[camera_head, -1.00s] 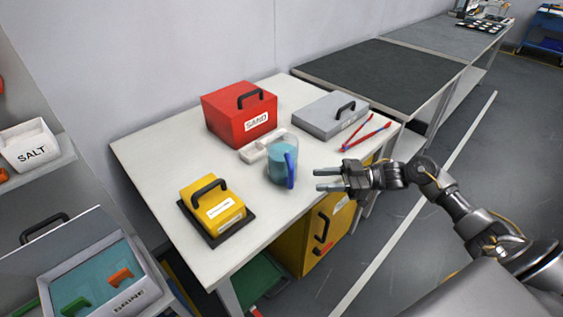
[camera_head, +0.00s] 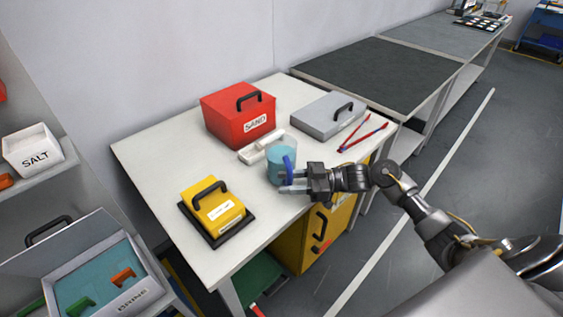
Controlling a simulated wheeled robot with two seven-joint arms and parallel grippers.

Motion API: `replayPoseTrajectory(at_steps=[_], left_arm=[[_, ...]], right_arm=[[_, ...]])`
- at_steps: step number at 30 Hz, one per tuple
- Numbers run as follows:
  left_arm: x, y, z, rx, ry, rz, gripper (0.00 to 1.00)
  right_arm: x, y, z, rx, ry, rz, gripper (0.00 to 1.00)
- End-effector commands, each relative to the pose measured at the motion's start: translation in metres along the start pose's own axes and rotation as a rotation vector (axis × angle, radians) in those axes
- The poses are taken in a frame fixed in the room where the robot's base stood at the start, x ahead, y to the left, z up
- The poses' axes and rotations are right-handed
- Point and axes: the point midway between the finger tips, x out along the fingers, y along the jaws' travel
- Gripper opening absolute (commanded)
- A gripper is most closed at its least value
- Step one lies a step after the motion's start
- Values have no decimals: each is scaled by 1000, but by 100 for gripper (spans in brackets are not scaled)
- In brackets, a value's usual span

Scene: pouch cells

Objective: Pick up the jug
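The jug (camera_head: 280,163) is clear with blue-green contents and a blue handle (camera_head: 289,166). It stands upright on the white table (camera_head: 160,158), near its front right part. My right gripper (camera_head: 287,182) is at the handle side of the jug, with its fingers pointing left. The fingers look parted and overlap the lower part of the handle in the picture. I cannot tell whether they touch it. My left gripper is not in view.
Behind the jug are a white tray (camera_head: 252,154) and a red SAND box (camera_head: 225,123). A grey case (camera_head: 322,116) and red-blue tongs (camera_head: 366,134) lie to the right. A yellow box (camera_head: 206,207) stands on a dark mat to the left. Table space left of the jug is clear.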

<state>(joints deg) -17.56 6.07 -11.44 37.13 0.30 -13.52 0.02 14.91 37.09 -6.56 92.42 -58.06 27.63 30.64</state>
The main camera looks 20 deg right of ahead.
Motion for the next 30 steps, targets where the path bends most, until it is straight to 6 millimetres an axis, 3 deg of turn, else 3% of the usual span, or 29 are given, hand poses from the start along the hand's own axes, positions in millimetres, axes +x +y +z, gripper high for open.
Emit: replayPoseTrajectory(at_steps=[4,13,30], left_arm=[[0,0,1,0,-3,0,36],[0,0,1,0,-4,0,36],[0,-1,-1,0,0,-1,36]], right_arm=[[0,0,0,0,0,0,38],[-1,0,0,0,0,0,0],[-1,0,0,0,-1,0,0]])
